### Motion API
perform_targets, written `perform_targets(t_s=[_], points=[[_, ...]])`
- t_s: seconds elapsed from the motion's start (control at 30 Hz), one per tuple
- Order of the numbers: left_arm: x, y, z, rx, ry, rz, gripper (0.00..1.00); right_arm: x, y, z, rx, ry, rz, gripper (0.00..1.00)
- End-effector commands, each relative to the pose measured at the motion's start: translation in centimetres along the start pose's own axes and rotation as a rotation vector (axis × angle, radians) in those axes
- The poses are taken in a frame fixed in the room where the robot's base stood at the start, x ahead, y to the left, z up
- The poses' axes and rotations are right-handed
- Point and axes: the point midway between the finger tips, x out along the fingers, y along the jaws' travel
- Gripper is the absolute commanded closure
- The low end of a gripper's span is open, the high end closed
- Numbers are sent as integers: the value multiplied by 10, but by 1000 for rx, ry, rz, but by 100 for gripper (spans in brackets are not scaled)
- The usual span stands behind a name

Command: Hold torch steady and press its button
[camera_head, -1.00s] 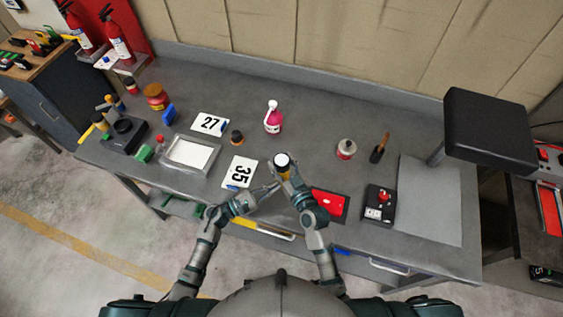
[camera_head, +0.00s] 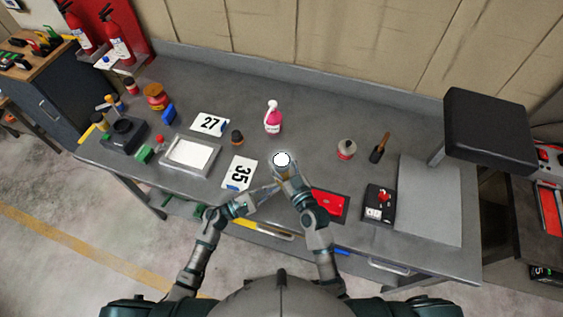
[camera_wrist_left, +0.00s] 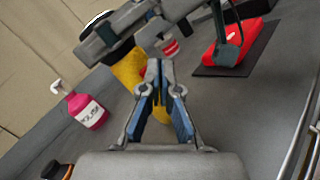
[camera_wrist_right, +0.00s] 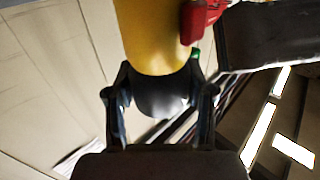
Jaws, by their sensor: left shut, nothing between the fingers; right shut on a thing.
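The torch has a yellow body and a bright white round face (camera_head: 281,159). My right gripper (camera_head: 286,174) is shut on it above the front of the workbench, face towards the head camera. In the right wrist view the yellow body (camera_wrist_right: 155,35) rises from a dark lower part between the fingers. My left gripper (camera_head: 274,189) is shut and empty, just to the lower left of the torch. In the left wrist view its closed tips (camera_wrist_left: 154,66) appear close to the yellow body (camera_wrist_left: 128,70); I cannot tell if they touch.
A red case (camera_head: 329,204) and a black box (camera_head: 379,204) are to the right of the torch. The bench between the pink bottle and torch is clear.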

Motion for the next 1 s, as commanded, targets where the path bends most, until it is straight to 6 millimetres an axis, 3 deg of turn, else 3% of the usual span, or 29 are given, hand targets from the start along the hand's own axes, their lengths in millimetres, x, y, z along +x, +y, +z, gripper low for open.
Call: perform_targets(t_s=[0.37,0.8,1.0], points=[[-4,-3,3,-1,0,0,100,0,0,1,1,-3,-1,92],[-37,-27,26,-2,1,0,100,0,0,2,1,-3,-1,92],[-43,-32,31,-1,0,0,100,0,0,2,1,-3,-1,92]])
